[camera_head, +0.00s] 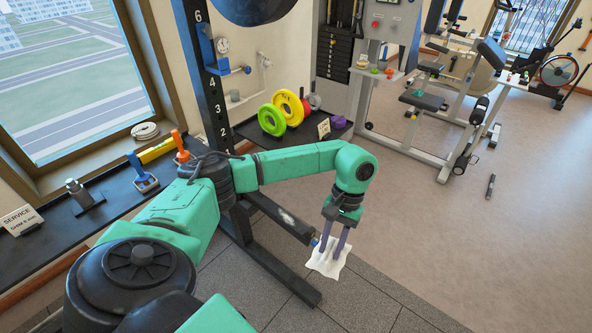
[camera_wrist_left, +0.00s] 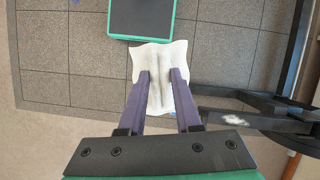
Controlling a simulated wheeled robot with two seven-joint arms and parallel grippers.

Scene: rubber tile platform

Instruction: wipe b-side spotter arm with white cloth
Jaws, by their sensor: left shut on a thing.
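My left gripper (camera_head: 332,246) is shut on the white cloth (camera_head: 326,263), which hangs from the fingers above the tiles. The wrist view shows the cloth (camera_wrist_left: 158,58) spread around and between the two purple fingers (camera_wrist_left: 161,78). A black spotter arm (camera_head: 268,207) juts from the rack post, its free end close to the left of the cloth. A whitish smudge (camera_head: 287,217) marks it; the smudge also shows in the wrist view (camera_wrist_left: 232,120). I cannot tell whether cloth and spotter arm touch. No b-side label is readable. My right gripper is out of view.
The black rack upright (camera_head: 206,75) and its floor foot (camera_head: 283,270) stand beside my left arm. A bench (camera_head: 110,208) with tools lines the window. Green and yellow plates (camera_head: 287,108) sit on a low shelf. Open floor (camera_head: 430,215) lies to the right.

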